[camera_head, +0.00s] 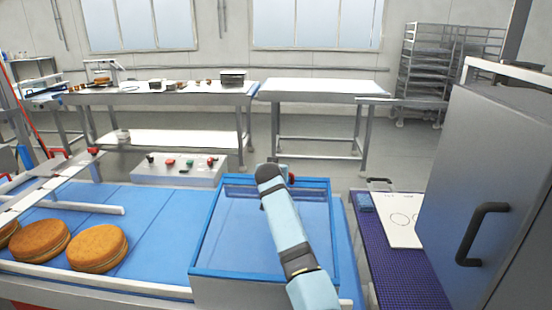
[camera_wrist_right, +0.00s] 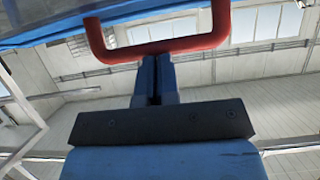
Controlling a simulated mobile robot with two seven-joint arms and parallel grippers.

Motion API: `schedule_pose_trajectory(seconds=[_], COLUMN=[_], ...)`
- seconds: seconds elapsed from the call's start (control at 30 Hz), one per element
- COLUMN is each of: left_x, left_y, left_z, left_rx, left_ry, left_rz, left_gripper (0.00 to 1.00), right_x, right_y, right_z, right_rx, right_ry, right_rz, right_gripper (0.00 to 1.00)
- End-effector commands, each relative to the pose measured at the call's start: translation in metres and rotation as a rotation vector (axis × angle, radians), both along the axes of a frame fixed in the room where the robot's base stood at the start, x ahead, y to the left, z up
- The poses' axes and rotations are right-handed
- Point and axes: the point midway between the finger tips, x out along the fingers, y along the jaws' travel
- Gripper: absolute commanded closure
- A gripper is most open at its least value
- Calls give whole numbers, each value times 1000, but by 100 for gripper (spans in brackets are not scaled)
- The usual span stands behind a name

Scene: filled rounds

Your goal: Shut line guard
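The line guard (camera_head: 232,228) is a blue-framed cover with a clear panel, over a grey-sided box on the blue conveyor. In the head view it appears to lie low and nearly level; I cannot tell whether it sits fully flush. My right arm reaches across it to its far edge. The guard's red handle (camera_wrist_right: 190,43) shows at the top of the right wrist view, below a blue edge. My right gripper (camera_wrist_right: 155,62) has its fingers close together at the handle's middle, and they appear shut on it. The fingertips are partly hidden. My left gripper is not in view.
Several filled rounds (camera_head: 98,248) lie on the conveyor (camera_head: 150,210) at left. A grey control box (camera_head: 180,170) with buttons stands beyond. A grey cabinet (camera_head: 480,180) with a black handle stands at right, beside a purple belt (camera_head: 385,255) with a white board (camera_head: 397,220).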

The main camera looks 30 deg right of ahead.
Motion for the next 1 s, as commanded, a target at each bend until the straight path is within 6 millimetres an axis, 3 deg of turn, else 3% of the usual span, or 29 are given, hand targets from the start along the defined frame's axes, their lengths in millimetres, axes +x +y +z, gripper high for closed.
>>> schedule_pose_trajectory(seconds=[0.2, 0.4, 1.0], left_x=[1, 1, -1], left_y=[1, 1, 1], left_z=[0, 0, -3], left_rx=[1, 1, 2], left_ry=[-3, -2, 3], left_rz=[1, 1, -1], left_gripper=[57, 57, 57], right_x=[12, 16, 16], right_y=[-7, -9, -10], right_z=[-38, -59, -72], right_rx=[64, 97, 110], right_ry=[102, 155, 184], right_rz=[0, 1, -1], right_gripper=[100, 100, 100])
